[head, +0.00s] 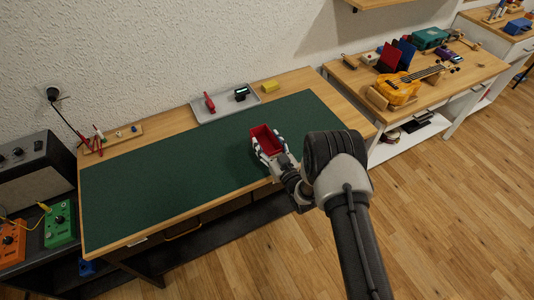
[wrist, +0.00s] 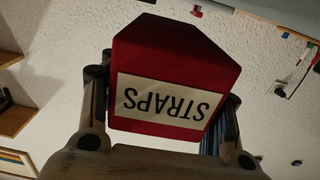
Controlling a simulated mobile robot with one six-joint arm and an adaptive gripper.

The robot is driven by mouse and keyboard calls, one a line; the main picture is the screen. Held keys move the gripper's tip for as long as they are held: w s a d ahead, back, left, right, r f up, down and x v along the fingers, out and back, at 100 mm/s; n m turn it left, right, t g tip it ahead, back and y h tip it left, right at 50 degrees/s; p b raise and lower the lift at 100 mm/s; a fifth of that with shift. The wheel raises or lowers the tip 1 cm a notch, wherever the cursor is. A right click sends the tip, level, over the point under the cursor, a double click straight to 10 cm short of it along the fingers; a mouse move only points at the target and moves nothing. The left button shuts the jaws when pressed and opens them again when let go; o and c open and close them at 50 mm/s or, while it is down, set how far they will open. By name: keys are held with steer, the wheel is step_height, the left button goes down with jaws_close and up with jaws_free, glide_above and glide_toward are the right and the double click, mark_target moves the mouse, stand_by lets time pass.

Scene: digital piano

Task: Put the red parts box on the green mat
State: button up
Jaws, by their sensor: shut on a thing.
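The red parts box (head: 266,140) is in my gripper (head: 270,156) in the head view, over the right part of the green mat (head: 165,181). In the wrist view the red box (wrist: 176,60) fills the middle, with a white label reading "STRAPS" upside down. My gripper's fingers (wrist: 160,108) stand on both sides of the box, shut on it. The mat covers most of the wooden bench. I cannot tell from the head view whether the box touches the mat or is above it.
A grey tray (head: 222,107) with a red tool and a small dark device lies behind the mat. A yellow block (head: 269,86) is beside it. A wooden rack (head: 114,138) stands at the back left. The mat's middle and left are clear. A bench with a ukulele (head: 398,90) is at the right.

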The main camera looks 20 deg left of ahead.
mark_target(267, 151)
steer(key=shift+f+b, duration=0.7)
steer(key=shift+f, duration=1.45)
steer(key=shift+f, duration=0.25)
steer(key=o, duration=1.1)
steer(key=shift+r, duration=0.1)
steer(key=shift+r, duration=0.2)
steer(key=p+v, duration=0.3)
steer(key=v, duration=0.9)
